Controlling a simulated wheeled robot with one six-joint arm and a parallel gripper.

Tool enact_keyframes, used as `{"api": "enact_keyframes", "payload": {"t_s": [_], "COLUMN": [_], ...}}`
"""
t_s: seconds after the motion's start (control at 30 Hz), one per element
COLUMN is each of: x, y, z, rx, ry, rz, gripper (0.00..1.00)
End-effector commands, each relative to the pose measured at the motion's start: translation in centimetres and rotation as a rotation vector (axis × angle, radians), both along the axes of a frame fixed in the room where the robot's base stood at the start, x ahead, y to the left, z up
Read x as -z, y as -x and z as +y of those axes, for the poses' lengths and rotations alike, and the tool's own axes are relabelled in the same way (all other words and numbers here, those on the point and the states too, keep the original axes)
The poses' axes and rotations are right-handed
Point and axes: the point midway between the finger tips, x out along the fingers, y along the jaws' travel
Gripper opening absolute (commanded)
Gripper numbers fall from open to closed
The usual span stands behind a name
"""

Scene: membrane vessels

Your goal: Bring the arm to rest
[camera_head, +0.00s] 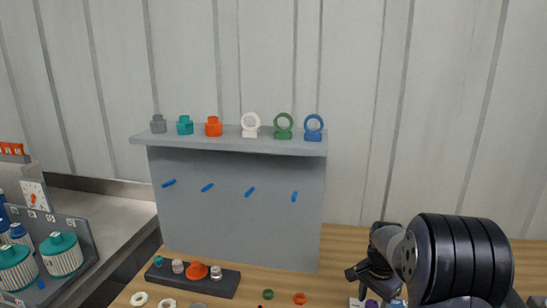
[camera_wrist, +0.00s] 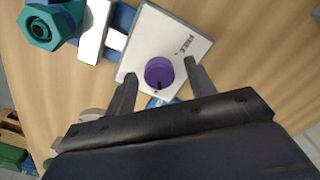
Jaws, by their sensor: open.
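My gripper (camera_wrist: 160,82) is open, with one finger on each side of a purple knob (camera_wrist: 158,72) in the wrist view. The knob sits on a white plate (camera_wrist: 185,35) with lettering that seems to read "FREE". I cannot tell whether the fingers touch the knob or hover above it. In the head view my gripper (camera_head: 368,275) is low over the right part of the wooden table, partly hidden by my dark arm. A bit of the purple knob (camera_head: 373,298) shows just below it.
A teal hexagonal fitting (camera_wrist: 45,27) and a white bar (camera_wrist: 95,30) lie beside the plate. A grey panel (camera_head: 240,205) with a shelf of coloured rings and fittings stands behind. A dark tray (camera_head: 220,285) holds small caps. Teal-capped vessels (camera_head: 62,255) stand at left.

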Motion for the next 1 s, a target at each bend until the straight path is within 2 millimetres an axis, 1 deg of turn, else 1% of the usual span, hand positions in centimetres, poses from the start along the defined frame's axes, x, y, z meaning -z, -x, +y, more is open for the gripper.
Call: {"api": "enact_keyframes", "payload": {"t_s": [1.0], "x": [-0.10], "y": [-0.06], "z": [0.04], "rx": [-0.842], "ry": [-0.001], "rz": [-0.002], "gripper": [0.52]}}
